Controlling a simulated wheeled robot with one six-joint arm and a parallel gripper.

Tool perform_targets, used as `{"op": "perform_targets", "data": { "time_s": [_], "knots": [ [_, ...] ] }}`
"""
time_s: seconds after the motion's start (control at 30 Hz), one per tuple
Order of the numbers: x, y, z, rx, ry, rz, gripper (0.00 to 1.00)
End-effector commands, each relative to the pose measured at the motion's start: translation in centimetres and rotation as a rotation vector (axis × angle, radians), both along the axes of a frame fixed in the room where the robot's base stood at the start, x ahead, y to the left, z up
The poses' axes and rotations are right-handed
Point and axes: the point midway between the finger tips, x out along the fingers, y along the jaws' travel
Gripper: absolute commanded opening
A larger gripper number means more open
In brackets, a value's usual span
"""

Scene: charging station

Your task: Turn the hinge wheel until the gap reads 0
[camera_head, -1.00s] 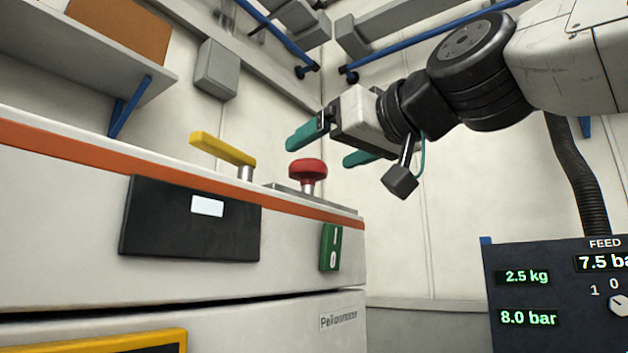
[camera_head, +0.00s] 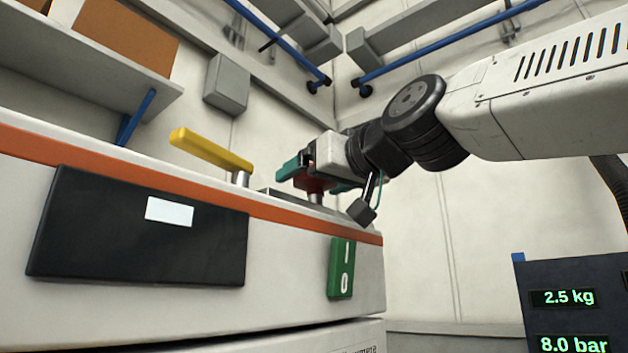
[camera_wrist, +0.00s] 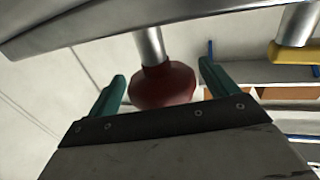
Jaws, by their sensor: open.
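A red mushroom-shaped knob (camera_head: 314,186) stands on a short metal post on top of the white cabinet. It is the only wheel-like part I can make out, and I cannot tell if it is the hinge wheel. My gripper (camera_head: 316,176) is open, with its teal fingers on either side of the knob. In the wrist view the red knob (camera_wrist: 164,88) lies between the two fingers of my gripper (camera_wrist: 161,72), with visible space on both sides. A white display (camera_head: 169,211) sits on the black panel (camera_head: 100,230); no number is readable on it.
A yellow lever (camera_head: 212,150) stands on the cabinet top left of the knob; it also shows in the wrist view (camera_wrist: 295,53). A green I/0 switch (camera_head: 341,268) is on the cabinet front. A dark panel (camera_head: 560,275) with green readouts stands lower right.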

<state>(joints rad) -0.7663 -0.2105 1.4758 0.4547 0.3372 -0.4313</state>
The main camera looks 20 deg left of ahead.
Motion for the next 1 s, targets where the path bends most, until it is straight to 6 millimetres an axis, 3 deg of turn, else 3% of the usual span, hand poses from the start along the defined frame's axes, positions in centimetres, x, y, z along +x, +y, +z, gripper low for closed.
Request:
{"op": "perform_targets", "data": {
  "time_s": [0.3, 0.47, 0.5, 1.0],
  "knots": [
    [0.17, 0.49, -0.01, -0.001, -0.001, 0.002, 0.86],
    [0.18, 0.47, -0.01, -0.001, -0.001, 0.002, 0.44],
    [0.18, 0.47, -0.01, -0.001, -0.001, 0.002, 0.41],
    [0.4, 0.47, -0.45, -0.011, 0.012, 0.104, 0.41]
  ]
}}
